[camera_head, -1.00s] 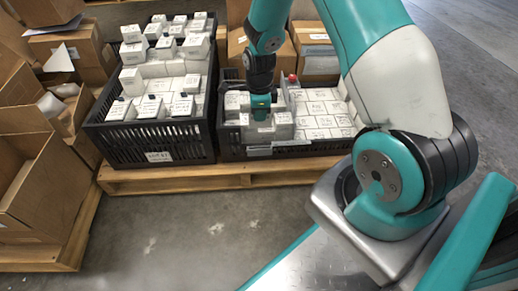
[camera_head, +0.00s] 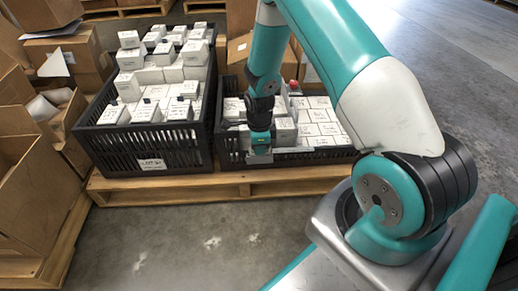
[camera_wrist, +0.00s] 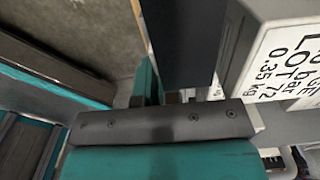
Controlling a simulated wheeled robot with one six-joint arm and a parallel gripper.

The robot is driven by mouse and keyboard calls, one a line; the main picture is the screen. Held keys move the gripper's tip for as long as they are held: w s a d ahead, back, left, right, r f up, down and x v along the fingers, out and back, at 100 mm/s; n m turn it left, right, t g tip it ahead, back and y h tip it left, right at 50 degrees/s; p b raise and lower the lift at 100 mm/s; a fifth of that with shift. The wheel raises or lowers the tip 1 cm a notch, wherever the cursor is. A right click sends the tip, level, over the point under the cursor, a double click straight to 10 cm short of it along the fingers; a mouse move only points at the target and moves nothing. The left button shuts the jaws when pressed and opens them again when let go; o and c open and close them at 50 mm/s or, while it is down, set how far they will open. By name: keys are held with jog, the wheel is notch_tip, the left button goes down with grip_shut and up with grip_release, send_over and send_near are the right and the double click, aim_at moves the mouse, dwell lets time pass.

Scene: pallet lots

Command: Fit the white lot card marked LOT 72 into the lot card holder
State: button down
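My gripper (camera_head: 260,158) points down at the front wall of the right black crate (camera_head: 318,158), over its left half. In the wrist view a dark gripper bar (camera_wrist: 160,122) and teal parts cross the middle. The fingertips are mostly hidden, so I cannot tell whether they are open or shut. A pale grey strip shows low on the crate front beside my gripper; I cannot tell whether it is the lot card holder. I cannot make out a separate white lot card. A box in the wrist view has a white label (camera_wrist: 285,62) reading LOT 72, 0.35 kg.
The right crate holds several white boxes (camera_head: 322,128) and a red-topped item (camera_head: 293,85). The left black crate (camera_head: 115,150), full of white boxes, has a white lot card (camera_head: 152,164) on its front. Both stand on a wooden pallet (camera_head: 215,184). Cardboard boxes stand left.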

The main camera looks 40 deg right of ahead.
jog(key=shift+f, duration=0.1)
jog(key=c, duration=1.3)
grip_release()
